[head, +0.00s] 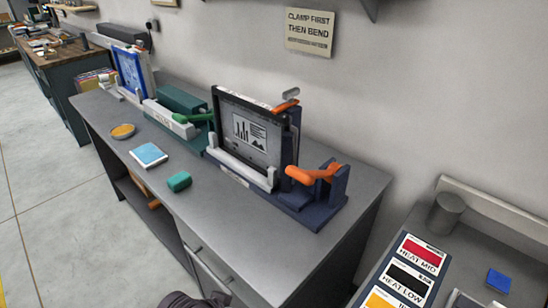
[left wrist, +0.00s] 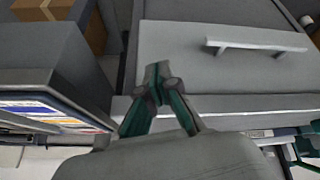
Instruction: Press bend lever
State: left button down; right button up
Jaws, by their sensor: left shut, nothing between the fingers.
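A dark blue bending machine stands on the grey workbench (head: 255,225) in the head view. A thick orange lever (head: 313,174) sits low at its right end, between dark blue uprights. A second, smaller orange handle (head: 287,106) is at the top of the machine's framed panel (head: 247,132). No label tells which is the bend lever. My left gripper (left wrist: 158,80) is shut and empty in the left wrist view, in front of a grey drawer front. It is apart from both levers. My right gripper is not in view.
A green machine (head: 182,103) with a green lever stands left of the blue one. A green block (head: 179,181), a blue-white pad (head: 149,155) and a round dish (head: 122,131) lie on the bench. The wall sign (head: 310,32) reads "Clamp first then bend". A drawer handle (left wrist: 255,45) sticks out.

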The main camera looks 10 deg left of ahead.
pick_arm(q)
jog(key=w+d+r, duration=0.2)
jog(key=r, duration=0.1)
jog(key=w+d+r+m+h, duration=0.1)
jog(key=w+d+r, duration=0.1)
jog(key=w+r, duration=0.1)
jog(key=w+d+r+t+h, duration=0.1)
jog(key=w+d+r, duration=0.1)
jog(key=w+r, duration=0.1)
jog(key=shift+m, duration=0.3)
jog(key=w+d+r+m+h, duration=0.2)
jog(key=w+d+r, duration=0.25)
jog(key=r, duration=0.35)
send_near(307, 182)
jog(key=shift+m+t, duration=0.4)
jog(key=x, duration=0.4)
jog(key=shift+s+d+f, duration=0.15)
jog(key=shift+s+f, duration=0.05)
jog(key=shift+f, duration=0.05)
notch_tip(307, 182, up, 10)
jog(key=w+a+y, duration=0.1)
jog(key=a, duration=0.1)
jog(key=shift+t, duration=0.3)
jog(key=shift+w+f, duration=0.15)
jog(key=shift+w, duration=0.1)
